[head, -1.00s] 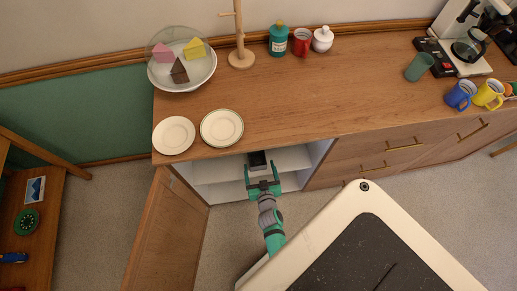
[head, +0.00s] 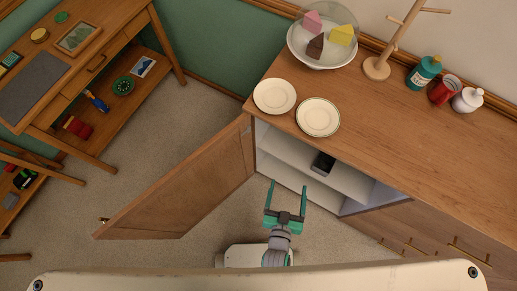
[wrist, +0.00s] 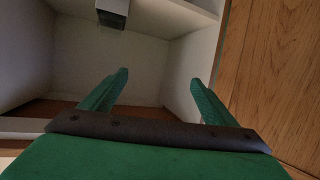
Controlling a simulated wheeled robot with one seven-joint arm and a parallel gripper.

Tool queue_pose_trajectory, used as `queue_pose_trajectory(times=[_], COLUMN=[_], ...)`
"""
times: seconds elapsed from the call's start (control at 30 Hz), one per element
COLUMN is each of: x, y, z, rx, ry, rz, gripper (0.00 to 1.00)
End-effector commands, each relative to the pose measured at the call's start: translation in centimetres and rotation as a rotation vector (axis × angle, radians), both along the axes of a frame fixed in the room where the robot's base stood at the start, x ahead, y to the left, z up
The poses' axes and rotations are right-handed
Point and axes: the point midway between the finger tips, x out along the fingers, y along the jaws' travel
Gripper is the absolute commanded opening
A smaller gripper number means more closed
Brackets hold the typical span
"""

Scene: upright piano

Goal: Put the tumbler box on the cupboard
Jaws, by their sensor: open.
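A small dark box (head: 323,163), which appears to be the tumbler box, sits on a white shelf inside the open wooden cupboard (head: 440,150). Its dark underside or front end (wrist: 112,12) shows at the top of the wrist view, cut by the frame edge. My gripper (head: 287,186) is open and empty in front of the cupboard opening, apart from the box. In the wrist view its green fingers (wrist: 159,78) are spread, pointing into the white compartment below the box's shelf.
The cupboard door (head: 185,185) stands open on the left. On the top are two plates (head: 318,117), a cake dish (head: 322,55), a mug stand (head: 377,68), a teal bottle (head: 423,73) and a red mug (head: 445,90). Bare wood lies at the top's front right. A desk (head: 75,75) stands left.

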Motion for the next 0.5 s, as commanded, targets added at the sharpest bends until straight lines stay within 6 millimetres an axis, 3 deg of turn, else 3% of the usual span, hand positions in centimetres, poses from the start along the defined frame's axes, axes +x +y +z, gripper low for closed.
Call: queue_pose_trajectory(times=[0.03,0.2,0.4,0.5], x=[-1.3,-4.7,-7.3,-7.9], y=[1.8,6.7,10.2,10.8], z=[1.8,8.3,15.2,17.4], rx=[0.0,0.003,0.014,0.017], ry=[-0.006,-0.039,-0.075,-0.088], rz=[0.037,0.139,0.215,0.233], gripper=[0.81,0.81,0.81,0.81])
